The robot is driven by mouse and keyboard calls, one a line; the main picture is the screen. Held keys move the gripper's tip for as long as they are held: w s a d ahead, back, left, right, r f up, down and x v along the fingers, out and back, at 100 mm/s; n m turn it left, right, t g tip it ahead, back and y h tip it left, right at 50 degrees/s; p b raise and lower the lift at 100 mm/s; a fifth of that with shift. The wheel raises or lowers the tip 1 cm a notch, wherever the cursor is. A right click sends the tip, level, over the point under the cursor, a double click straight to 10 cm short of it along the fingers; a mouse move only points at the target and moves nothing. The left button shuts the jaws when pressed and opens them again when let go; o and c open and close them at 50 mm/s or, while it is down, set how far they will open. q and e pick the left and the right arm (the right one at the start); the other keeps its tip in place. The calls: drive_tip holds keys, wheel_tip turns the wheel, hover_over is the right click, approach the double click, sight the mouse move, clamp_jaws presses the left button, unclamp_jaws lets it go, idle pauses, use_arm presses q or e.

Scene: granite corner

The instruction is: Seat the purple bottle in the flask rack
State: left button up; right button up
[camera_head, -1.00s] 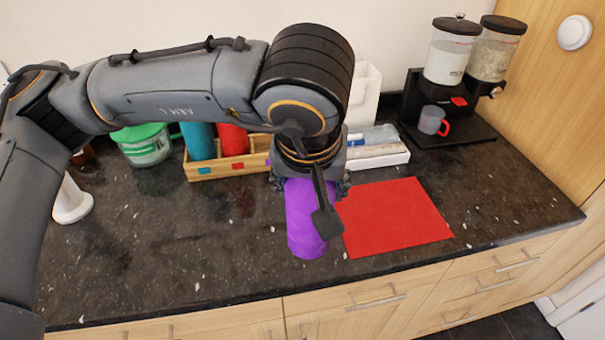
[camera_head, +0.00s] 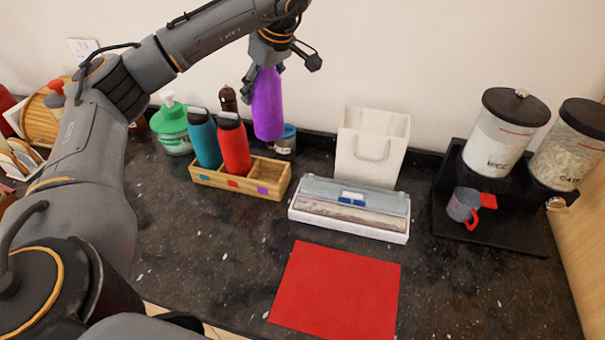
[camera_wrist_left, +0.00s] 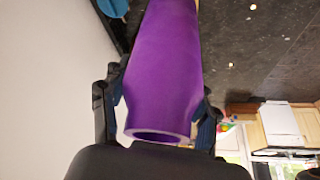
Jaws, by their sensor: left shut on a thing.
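My left gripper (camera_head: 266,64) is shut on the upper part of the purple bottle (camera_head: 267,105) and holds it nearly upright in the air. In the left wrist view the bottle (camera_wrist_left: 165,65) lies between both fingers (camera_wrist_left: 160,112), its open end towards the camera. The wooden flask rack (camera_head: 228,185) stands on the counter. The teal bottle (camera_head: 205,142) sits in its left place and the red bottle (camera_head: 234,147) in the middle one. The right compartment, marked with a purple square (camera_head: 262,190), is empty. The purple bottle appears above and behind it. My right gripper is out of view.
A white box (camera_head: 350,224) and white bag (camera_head: 370,150) stand to the right. A red mat (camera_head: 337,290) lies in front.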

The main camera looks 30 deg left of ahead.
sight(259, 138)
use_arm(q)
drive_tip(key=shift+s+a+f, duration=0.15)
drive_tip(key=shift+a, duration=0.35)
drive_tip(key=f, duration=0.2)
drive_tip(key=f+b, duration=0.1)
drive_tip(key=f, duration=0.1)
drive_tip(key=a+f+b, duration=0.1)
drive_tip(key=f, duration=0.2)
drive_tip(key=shift+s, duration=0.35)
drive_tip(key=f, duration=0.1)
drive_tip(key=f+b, duration=0.1)
drive_tip(key=f, duration=0.1)
drive_tip(key=shift+w+d+f, duration=0.15)
drive_tip(key=shift+d+f, duration=0.05)
drive_tip(key=shift+f, duration=0.1)
wheel_tip(259, 138, down, 2)
drive_tip(key=shift+f+p, duration=0.1)
drive_tip(key=shift+p, duration=0.4)
drive_tip(key=shift+f, duration=0.55)
wheel_tip(259, 138, down, 4)
drive_tip(key=shift+r+p, duration=0.1)
drive_tip(key=shift+p, duration=0.5)
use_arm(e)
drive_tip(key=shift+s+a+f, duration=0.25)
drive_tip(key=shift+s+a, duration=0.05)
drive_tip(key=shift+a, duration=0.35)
